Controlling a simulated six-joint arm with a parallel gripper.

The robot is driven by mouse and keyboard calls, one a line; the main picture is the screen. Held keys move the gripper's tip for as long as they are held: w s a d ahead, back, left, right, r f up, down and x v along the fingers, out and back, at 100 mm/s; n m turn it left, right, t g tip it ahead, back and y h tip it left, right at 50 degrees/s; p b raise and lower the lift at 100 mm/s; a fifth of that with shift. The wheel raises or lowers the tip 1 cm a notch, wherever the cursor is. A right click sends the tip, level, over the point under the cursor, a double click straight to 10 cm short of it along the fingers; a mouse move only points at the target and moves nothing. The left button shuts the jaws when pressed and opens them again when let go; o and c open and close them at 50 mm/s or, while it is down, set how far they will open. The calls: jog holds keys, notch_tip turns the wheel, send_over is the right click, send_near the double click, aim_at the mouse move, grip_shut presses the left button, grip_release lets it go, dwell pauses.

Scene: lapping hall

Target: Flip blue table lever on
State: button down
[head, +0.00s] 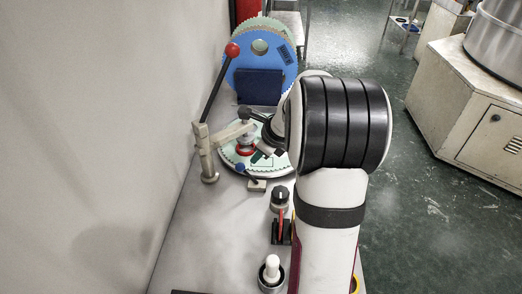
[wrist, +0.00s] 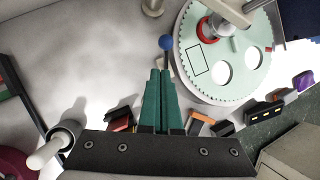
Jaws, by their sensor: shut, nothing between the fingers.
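The blue table lever has a small blue ball knob (head: 240,168) on a thin stem. In the head view the stem leans up and left from a small pale base (head: 256,185) at the front edge of the round toothed plate. In the wrist view the blue knob (wrist: 166,43) stands just beyond my fingertips, with a small gap in the picture. My gripper (wrist: 160,72) is shut and empty, its green fingers together. My arm covers much of the head view, and I cannot make out the fingertips there.
The pale green toothed plate (wrist: 187,52) lies beside the knob. A tall lever with a red ball (head: 232,50) stands behind, left. A black rotary knob (head: 280,196), a red lever (head: 282,222) and a white joystick (head: 272,268) stand nearer. A wall (head: 90,140) borders the left.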

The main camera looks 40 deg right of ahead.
jog(key=shift+w+a+v, duration=0.1)
jog(key=shift+v, duration=0.8)
jog(key=shift+w+a+v, duration=0.1)
jog(key=shift+a+v, duration=0.05)
jog(key=shift+v, duration=0.75)
jog(key=shift+a+r, duration=0.1)
jog(key=shift+r, duration=0.05)
